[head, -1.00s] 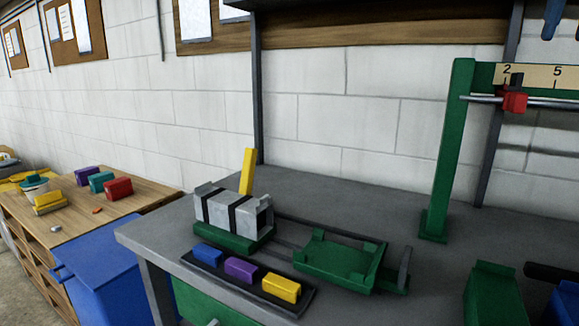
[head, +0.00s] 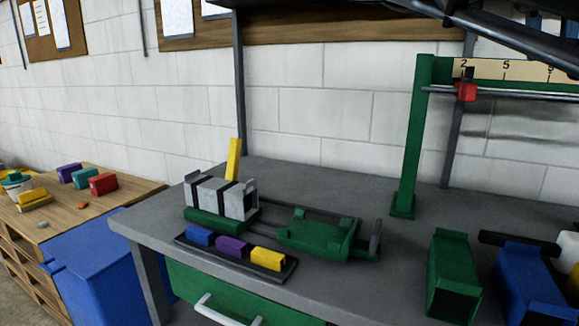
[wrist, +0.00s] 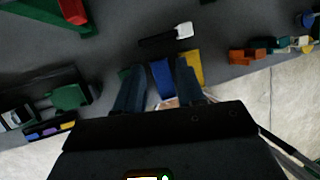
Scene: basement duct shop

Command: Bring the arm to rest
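My gripper (wrist: 160,70) shows in the wrist view as two dark blue fingers set well apart, with nothing gripped between them. It is above the grey bench, pointing down toward a row of bins. A blue bin (wrist: 161,77) shows between the fingers and a yellow bin (wrist: 195,66) beside the right finger. A green bin (wrist: 125,73) is partly hidden by the left finger. In the head view, a dark part of my arm crosses the top right corner, and the gripper is out of sight.
On the bench (head: 330,185) stand a green fixture (head: 318,235), a grey banded duct piece (head: 222,197), a tray of coloured blocks (head: 232,258) and a green post (head: 410,150) with a ruled rail. A blue cabinet (head: 95,260) and wooden table (head: 120,188) stand left.

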